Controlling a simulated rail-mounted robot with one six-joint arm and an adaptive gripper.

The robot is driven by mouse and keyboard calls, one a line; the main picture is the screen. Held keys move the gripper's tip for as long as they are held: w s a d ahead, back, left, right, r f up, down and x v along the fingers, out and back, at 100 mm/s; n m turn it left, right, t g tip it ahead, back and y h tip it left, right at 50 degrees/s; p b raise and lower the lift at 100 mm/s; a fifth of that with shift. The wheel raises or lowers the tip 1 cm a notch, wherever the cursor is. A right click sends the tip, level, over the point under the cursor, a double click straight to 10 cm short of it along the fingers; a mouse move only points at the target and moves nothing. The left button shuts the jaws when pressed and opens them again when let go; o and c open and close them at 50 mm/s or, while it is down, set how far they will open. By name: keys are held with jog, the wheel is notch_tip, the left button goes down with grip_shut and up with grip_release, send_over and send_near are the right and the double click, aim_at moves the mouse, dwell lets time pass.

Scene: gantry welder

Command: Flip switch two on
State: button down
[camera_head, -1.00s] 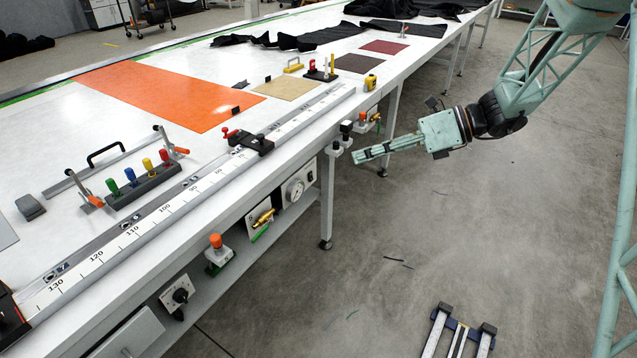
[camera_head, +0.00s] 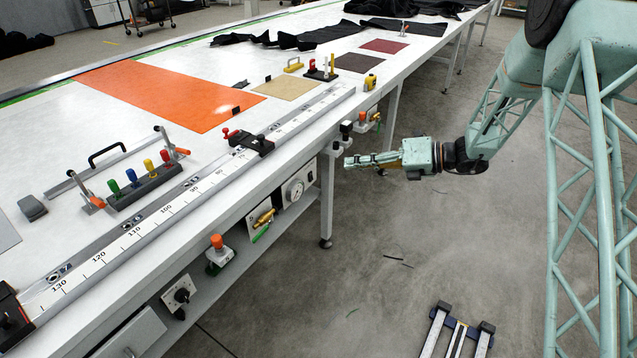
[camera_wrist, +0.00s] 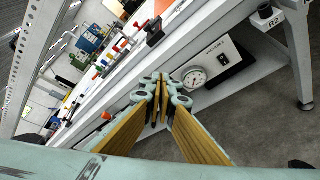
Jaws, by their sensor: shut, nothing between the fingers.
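A white panel on the table's front side carries a round gauge (camera_head: 295,190) and a small dark part (camera_head: 311,177), which may be a switch. In the wrist view the gauge (camera_wrist: 195,78) sits beside a black part (camera_wrist: 222,60), under lettering that seems to read "VACUUM 2". Its on or off position is too small to tell. My gripper (camera_head: 348,162) is shut and empty, pointing left, to the right of this panel and near the table leg, apart from the panel. In the wrist view its closed fingertips (camera_wrist: 163,82) appear just left of the gauge.
A table leg (camera_head: 327,200) stands between panel and gripper. Left along the front are a brass valve (camera_head: 264,217), an orange button (camera_head: 216,241) and a rotary knob (camera_head: 181,295). Coloured handles (camera_head: 150,166) stand on the tabletop. The floor in front is mostly clear.

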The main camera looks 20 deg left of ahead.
aim_at(312, 180)
jog(key=w+a+f+m+t+y+p, duration=0.1)
jog(key=w+f+m, duration=0.3)
jog(key=f, duration=0.6)
jog(key=w+a+f+m+t, duration=0.1)
jog(key=w+f+m+t, duration=0.2)
jog(key=f, duration=0.7)
jog(key=w+m, duration=0.2)
jog(key=m, duration=0.1)
jog(key=shift+w+a+f+y+p, duration=0.25)
jog(key=shift+w+y+p, duration=0.05)
jog(key=shift+y+p, duration=0.1)
jog(key=shift+a, duration=0.1)
jog(key=shift+b+x, duration=1.2)
jog(key=shift+x, duration=5.7)
jog(key=shift+w, duration=0.15)
jog(key=shift+w, duration=0.1)
